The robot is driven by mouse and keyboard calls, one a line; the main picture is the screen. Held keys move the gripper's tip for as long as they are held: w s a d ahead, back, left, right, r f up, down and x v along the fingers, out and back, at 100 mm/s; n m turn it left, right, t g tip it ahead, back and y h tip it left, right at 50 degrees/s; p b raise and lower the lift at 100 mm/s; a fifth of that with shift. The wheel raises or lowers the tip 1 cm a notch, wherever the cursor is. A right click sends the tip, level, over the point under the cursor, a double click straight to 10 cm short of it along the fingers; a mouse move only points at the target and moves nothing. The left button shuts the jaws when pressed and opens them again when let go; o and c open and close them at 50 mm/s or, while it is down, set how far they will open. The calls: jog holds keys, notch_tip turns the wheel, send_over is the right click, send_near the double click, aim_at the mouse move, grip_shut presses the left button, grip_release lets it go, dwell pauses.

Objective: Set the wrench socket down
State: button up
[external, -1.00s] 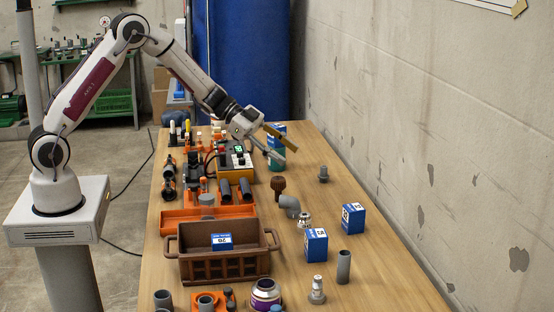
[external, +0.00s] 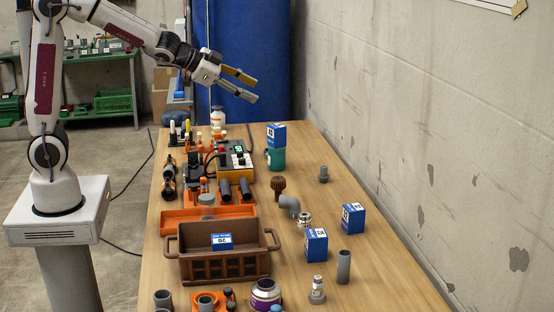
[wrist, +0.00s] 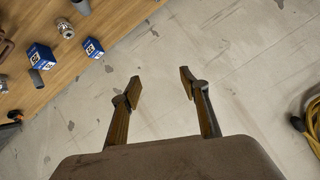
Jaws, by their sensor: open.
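My gripper (external: 255,91) is open and empty, raised above the far end of the table in the external view. In the wrist view, its two fingers (wrist: 160,84) stand well apart with nothing between them. I cannot tell for sure which piece is the wrench socket. A small grey stepped piece (external: 323,174) stands upright on the right side of the table, apart from other things. A brown ribbed piece (external: 278,186) stands beside a grey pipe elbow (external: 290,206). Both are below and nearer the camera than my gripper.
A brown crate (external: 197,266) holds another blue box. A yellow tester (external: 236,162) and several fittings crowd the left side. The wall (external: 420,150) rises at right.

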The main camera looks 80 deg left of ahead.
jog(key=s+d+n+g+y, duration=0.1)
jog(key=s+d+n+g, duration=0.2)
jog(key=s, duration=1.4)
jog(key=s+d+f+g+h, duration=0.1)
jog(key=s+d, duration=0.3)
jog(key=s, duration=0.5)
jog(key=s+d+f+g+h, duration=0.1)
jog(key=s+d+f+g, duration=0.1)
jog(key=s, duration=0.7)
jog(key=shift+s+d+f+n+h, duration=0.15)
jog(key=shift+d+f+n+h, duration=0.2)
jog(key=shift+d+f, duration=0.6)
